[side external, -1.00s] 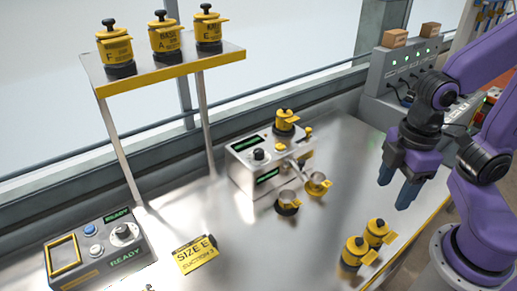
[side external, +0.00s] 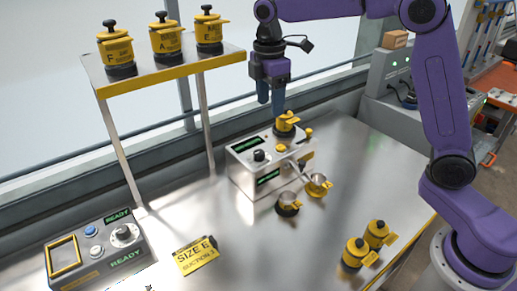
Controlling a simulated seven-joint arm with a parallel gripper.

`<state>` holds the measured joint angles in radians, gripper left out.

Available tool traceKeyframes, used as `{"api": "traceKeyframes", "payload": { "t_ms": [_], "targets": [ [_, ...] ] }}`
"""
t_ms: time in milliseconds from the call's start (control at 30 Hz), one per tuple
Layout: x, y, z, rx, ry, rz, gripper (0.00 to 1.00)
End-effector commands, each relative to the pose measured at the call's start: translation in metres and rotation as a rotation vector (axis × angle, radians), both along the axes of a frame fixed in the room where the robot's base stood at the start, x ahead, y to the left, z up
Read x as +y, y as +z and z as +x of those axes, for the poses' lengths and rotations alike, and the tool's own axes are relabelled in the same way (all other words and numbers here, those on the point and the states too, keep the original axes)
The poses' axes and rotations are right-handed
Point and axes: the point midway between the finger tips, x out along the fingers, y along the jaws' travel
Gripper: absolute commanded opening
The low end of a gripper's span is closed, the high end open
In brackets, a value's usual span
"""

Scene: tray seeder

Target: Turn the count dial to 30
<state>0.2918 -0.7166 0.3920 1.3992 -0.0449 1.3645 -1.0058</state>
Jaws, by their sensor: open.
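A silver machine (side external: 238,172) stands mid-table with a black knob (side external: 259,155) between two green displays. A grey control box (side external: 125,262) at the lower left carries another dial (side external: 123,233), a blue button and READY displays. The dial markings are too small to read, and I cannot tell which of the two is the count dial. My gripper (side external: 271,107) points down, open and empty, above the silver machine. Its fingers are close to the yellow canister (side external: 285,122) on top of the machine; whether they touch it I cannot tell.
A raised shelf (side external: 170,73) at the back left holds three yellow canisters. A yellow SIZE E card (side external: 195,255) lies in front. Small cups (side external: 288,203) stand before the machine. Two yellow canisters (side external: 356,252) stand at the front right. The table's right side is clear.

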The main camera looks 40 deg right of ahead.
Motion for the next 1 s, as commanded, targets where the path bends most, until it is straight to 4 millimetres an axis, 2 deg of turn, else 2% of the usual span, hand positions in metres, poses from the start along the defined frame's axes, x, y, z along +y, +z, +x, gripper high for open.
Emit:
{"api": "traceKeyframes", "payload": {
  "t_ms": [33, 200, 467, 667, 1000],
  "targets": [
    [-0.003, 0.0, 0.011, 0.002, 0.006, -0.002, 0.59],
    [-0.004, 0.001, 0.034, 0.007, 0.075, 0.017, 0.59],
    [0.003, -0.004, 0.041, 0.01, 0.133, 0.045, 0.59],
    [0.003, -0.034, 0.04, 0.013, 0.132, 0.044, 0.59],
    [0.003, -0.098, 0.04, 0.013, 0.131, 0.044, 0.59]
  ]
}}
